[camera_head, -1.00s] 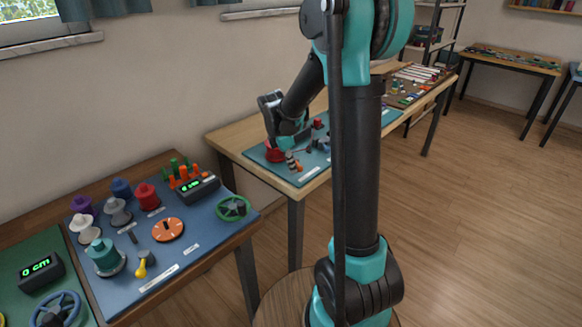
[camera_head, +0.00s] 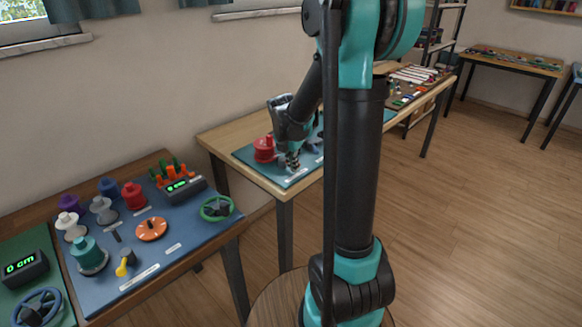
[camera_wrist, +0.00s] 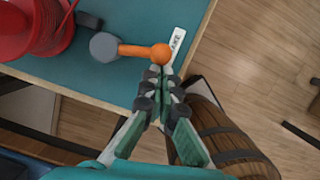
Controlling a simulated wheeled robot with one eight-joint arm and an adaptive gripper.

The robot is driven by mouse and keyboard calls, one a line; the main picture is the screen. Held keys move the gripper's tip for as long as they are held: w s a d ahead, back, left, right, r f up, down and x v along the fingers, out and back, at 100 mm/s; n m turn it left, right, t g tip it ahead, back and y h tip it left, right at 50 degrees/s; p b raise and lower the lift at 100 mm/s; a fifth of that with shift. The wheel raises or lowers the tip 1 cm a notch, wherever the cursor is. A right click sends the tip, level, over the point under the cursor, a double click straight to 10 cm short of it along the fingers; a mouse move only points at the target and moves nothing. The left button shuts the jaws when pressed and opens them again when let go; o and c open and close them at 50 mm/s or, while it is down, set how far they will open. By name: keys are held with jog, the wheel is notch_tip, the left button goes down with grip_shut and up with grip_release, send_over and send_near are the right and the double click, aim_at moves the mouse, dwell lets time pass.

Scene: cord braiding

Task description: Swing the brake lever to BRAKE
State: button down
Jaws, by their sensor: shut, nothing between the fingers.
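The brake lever is an orange bar with a ball knob (camera_wrist: 161,54) and a grey round pivot (camera_wrist: 104,46) on the teal board (camera_wrist: 120,80). In the wrist view it points right from the pivot, its knob beside a small white label (camera_wrist: 177,40) that I cannot read clearly. My gripper (camera_wrist: 165,77) is shut and empty, its fingertips right beside the knob on the near side; I cannot tell if they touch. In the head view my gripper (camera_head: 292,166) is low over the board's front part and hides the lever.
A red spool-like part (camera_head: 264,150) stands left of my gripper and also fills the upper left of the wrist view (camera_wrist: 32,28). The board's edge and the floor lie close below the lever. A blue board (camera_head: 190,262) with knobs stands on the left table.

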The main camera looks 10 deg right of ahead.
jog(key=shift+w+d, duration=0.4)
jog(key=shift+d, duration=0.45)
dwell(0.3)
jog(key=shift+s+a+f, duration=0.1)
jog(key=shift+s+a, duration=0.1)
jog(key=shift+a, duration=0.05)
jog(key=s, duration=0.1)
jog(key=s+a, duration=0.1)
jog(key=s, duration=0.1)
jog(key=shift+s+a, duration=0.15)
jog(key=shift+a, duration=0.1)
jog(key=d+v, duration=0.1)
jog(key=v, duration=0.7)
jog(key=s+f+m+t+y, duration=0.1)
jog(key=s+f+m, duration=0.4)
jog(key=s+m, duration=0.5)
jog(key=s+f+m+t+y, duration=0.1)
jog(key=s+f+m, duration=0.5)
jog(key=m, duration=1)
jog(key=s+d, duration=0.1)
jog(key=s, duration=0.2)
jog(key=shift+s+m, duration=0.3)
jog(key=shift+s, duration=0.05)
